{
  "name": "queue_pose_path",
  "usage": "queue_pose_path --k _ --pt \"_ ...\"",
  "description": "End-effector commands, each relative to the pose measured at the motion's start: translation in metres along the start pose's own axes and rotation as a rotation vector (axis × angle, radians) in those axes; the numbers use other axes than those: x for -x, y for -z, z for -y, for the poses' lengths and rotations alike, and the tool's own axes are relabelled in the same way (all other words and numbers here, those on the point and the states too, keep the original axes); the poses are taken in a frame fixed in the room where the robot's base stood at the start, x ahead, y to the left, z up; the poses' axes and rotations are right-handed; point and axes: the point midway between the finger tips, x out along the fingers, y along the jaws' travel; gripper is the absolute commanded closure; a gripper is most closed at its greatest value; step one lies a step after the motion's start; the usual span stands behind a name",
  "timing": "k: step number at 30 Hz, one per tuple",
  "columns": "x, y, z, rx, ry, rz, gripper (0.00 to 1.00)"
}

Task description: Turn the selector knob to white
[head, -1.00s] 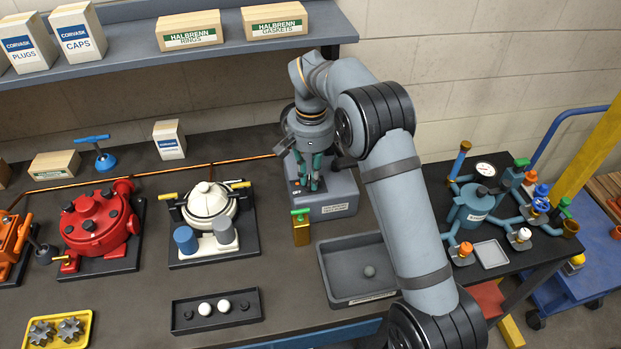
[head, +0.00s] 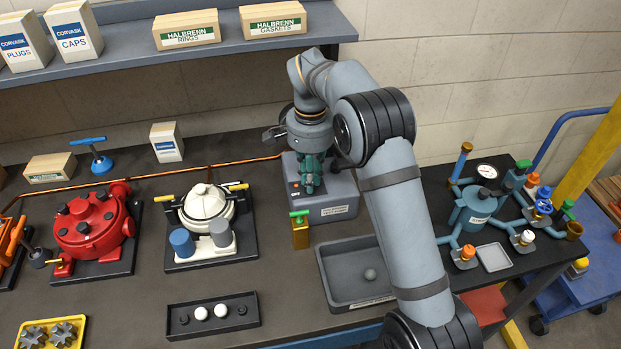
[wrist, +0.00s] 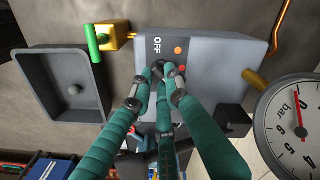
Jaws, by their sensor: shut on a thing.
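The grey selector box (head: 340,207) stands at the back of the bench, with an OFF label on its dark panel. The dark selector knob (wrist: 170,70) is mostly covered by the fingers. My gripper (head: 310,189) reaches down onto the panel, and its teal fingers are closed around the knob in the wrist view (wrist: 163,80). The knob's pointing direction is hidden, and I see no white mark on the panel.
A brass block with a green handle (head: 300,232) stands just left of the box. A grey tray (head: 340,297) holding a ball lies in front. A pressure gauge (wrist: 298,115) is close by in the wrist view. A white pump (head: 207,203) stands further left.

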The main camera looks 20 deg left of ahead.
Motion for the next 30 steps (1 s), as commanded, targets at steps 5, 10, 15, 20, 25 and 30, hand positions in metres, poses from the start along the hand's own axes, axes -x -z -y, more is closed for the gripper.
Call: queue_pose_path --k 5,10,15,20,25,30 --pt "0.0005 0.0003 0.0001 -0.008 0.001 0.000 1.00" --pt "0.0005 0.0003 0.0001 -0.007 0.001 0.000 1.00" --pt "0.0005 0.0003 0.0000 -0.007 0.001 0.000 0.77" --pt "0.0003 0.0002 0.0000 -0.006 0.001 0.000 0.68" --pt "0.0002 0.0001 0.0000 -0.005 0.000 0.000 0.66" --pt "0.0017 0.0003 0.0001 -0.004 0.001 -0.001 0.66"
